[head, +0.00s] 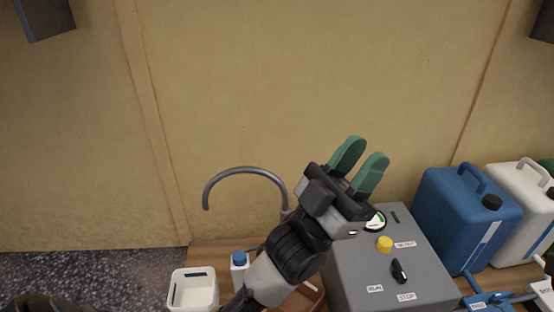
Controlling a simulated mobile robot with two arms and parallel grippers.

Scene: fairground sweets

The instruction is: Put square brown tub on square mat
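My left gripper (364,152) is raised in the middle of the head view, with its two green fingers pointing up and apart. It is open and nothing shows between the fingers. A brown tub-like thing (312,298) shows at the bottom, mostly hidden behind my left arm and cut by the picture edge. I cannot tell its full shape. The gripper is well above it and apart from it. No square mat can be made out. My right gripper is not in view.
A white square tub (194,293) and a blue-capped bottle (239,262) stand left of my arm. A curved grey tap (245,171) rises behind. A grey control box (352,270) is on the right, with blue (458,215) and white (518,210) canisters beyond it.

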